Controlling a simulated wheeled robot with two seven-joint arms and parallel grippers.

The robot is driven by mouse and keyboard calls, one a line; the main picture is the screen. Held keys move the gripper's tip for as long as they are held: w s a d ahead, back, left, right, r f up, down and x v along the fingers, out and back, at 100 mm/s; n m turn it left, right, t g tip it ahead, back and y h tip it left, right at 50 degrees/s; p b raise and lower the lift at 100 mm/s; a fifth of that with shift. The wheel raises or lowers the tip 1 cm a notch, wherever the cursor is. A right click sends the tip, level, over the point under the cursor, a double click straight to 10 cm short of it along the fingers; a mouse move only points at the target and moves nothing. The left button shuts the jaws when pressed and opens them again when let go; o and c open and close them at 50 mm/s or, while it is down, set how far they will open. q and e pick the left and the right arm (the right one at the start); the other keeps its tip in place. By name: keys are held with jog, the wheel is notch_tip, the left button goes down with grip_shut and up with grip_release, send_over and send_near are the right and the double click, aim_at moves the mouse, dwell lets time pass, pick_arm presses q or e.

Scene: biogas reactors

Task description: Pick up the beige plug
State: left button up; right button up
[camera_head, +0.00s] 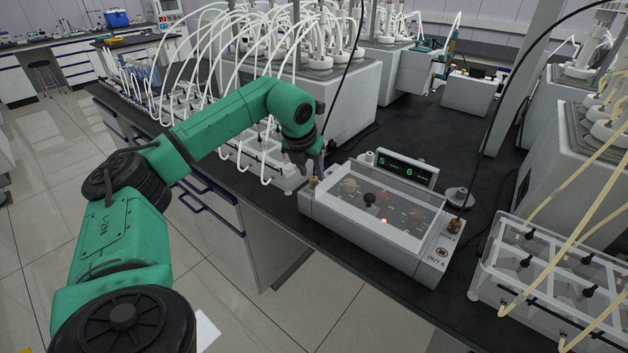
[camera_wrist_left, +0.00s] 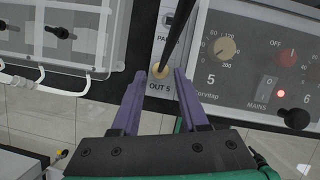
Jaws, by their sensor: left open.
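The beige plug (camera_wrist_left: 160,71) sits at the OUT 5 outlet of the white control unit, and a dark cable rises from it. In the head view the beige plug (camera_head: 313,183) is at the unit's left end, just below my left gripper (camera_head: 312,170). My left gripper (camera_wrist_left: 159,78) is open with purple fingers pointing at the plug. In the wrist view the fingertips appear on either side of the plug, with no clear contact. The control unit (camera_head: 345,226) stands at the bench edge, its display reading 5 and 6. My right gripper is not in view.
A brown plug (camera_head: 455,226) is at the unit's OUT 6 end. A clear-topped tube box (camera_head: 545,262) stands to the right, and another tube rack (camera_head: 262,158) is left of the unit. Grey reactor boxes (camera_head: 345,95) with white hoses stand behind. Black bench surface (camera_head: 455,150) is bare behind the unit.

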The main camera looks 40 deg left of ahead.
aim_at(314, 184)
pick_arm(q)
jog(key=shift+x, duration=1.25)
jog(key=shift+r, duration=0.1)
grip_shut()
